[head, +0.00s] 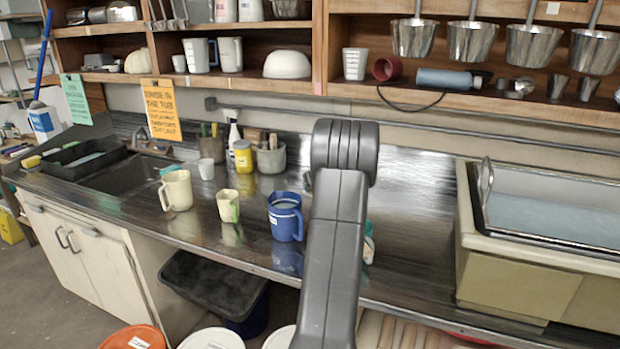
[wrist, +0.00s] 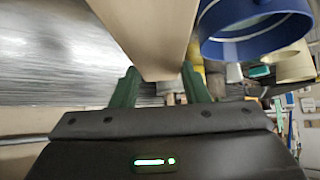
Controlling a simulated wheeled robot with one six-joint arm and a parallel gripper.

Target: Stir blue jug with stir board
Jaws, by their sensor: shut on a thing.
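The blue jug (head: 284,228) stands upright on the steel counter, just left of my arm in the head view. Its handle faces right and a pale label is on its side. In the wrist view the blue jug (wrist: 255,38) is at the upper right, apart from the board, with its rim and pale inside showing. My gripper (wrist: 160,86) is shut on the stir board (wrist: 150,30), a flat tan wooden piece that runs up out of the wrist view. The board's far end is out of view. My arm hides the gripper and board in the head view.
A small yellow-green jug (head: 228,206) and a cream jug (head: 177,190) stand left of the blue jug. A grey crock (head: 270,158) and a yellow jar (head: 243,156) are behind. A large tub (head: 475,245) is at right. Shelves (head: 450,98) hang above.

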